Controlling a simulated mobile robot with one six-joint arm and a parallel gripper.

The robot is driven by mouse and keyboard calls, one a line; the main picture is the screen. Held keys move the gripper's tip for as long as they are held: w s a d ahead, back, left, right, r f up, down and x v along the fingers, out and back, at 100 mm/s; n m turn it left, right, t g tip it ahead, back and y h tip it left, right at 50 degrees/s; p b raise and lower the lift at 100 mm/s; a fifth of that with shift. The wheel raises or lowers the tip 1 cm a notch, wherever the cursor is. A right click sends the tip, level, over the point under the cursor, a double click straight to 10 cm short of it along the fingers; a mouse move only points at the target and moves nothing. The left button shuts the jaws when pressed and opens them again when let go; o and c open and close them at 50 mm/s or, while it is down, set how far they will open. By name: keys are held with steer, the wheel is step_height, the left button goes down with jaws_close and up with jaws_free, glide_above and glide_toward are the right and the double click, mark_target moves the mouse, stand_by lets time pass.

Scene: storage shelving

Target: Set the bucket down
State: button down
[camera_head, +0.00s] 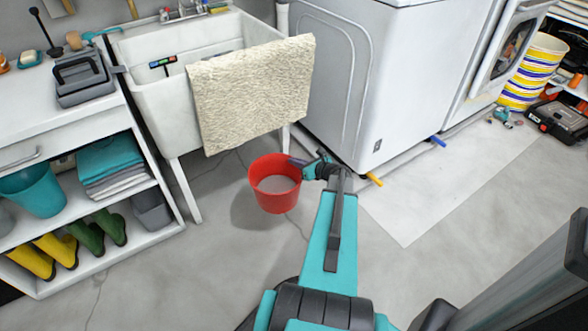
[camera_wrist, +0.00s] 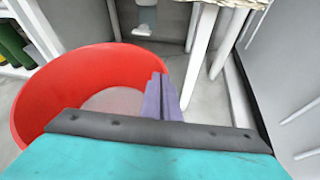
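The red bucket (camera_head: 275,203) is upright in front of the white sink, with a pale grey surface inside it. A dark shadow lies on the floor around its lower left side; I cannot tell for sure whether its base touches the floor. My gripper (camera_head: 299,163) is at the bucket's right rim. In the wrist view the purple fingers (camera_wrist: 161,98) are close together on the rim of the bucket (camera_wrist: 45,105), shut on its wall. The bucket's underside is hidden.
The white sink (camera_head: 155,112) with a cream towel (camera_head: 250,90) hanging over its front stands behind the bucket. A shelf unit (camera_head: 130,195) with boots and a teal bucket is at left. A white washer (camera_head: 340,80) is at right. Floor (camera_head: 190,275) in front is clear.

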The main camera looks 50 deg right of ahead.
steer(key=s+r+n+y+p, duration=0.2)
steer(key=s+r+p, duration=0.2)
steer(key=r+p, duration=0.8)
steer(key=s+d+r+n+g+y+p, duration=0.1)
steer(key=r+p, duration=1.1)
steer(key=r, duration=1.7)
steer(key=s+d+r+n+g+y+p, duration=0.1)
steer(key=s+r+n+y+p, duration=0.3)
steer(key=r, duration=1.7)
steer(key=s+p, duration=0.3)
steer(key=p, duration=0.5)
steer(key=shift+s+d+r+y+p, duration=0.25)
steer(key=shift+s+y+p, duration=0.15)
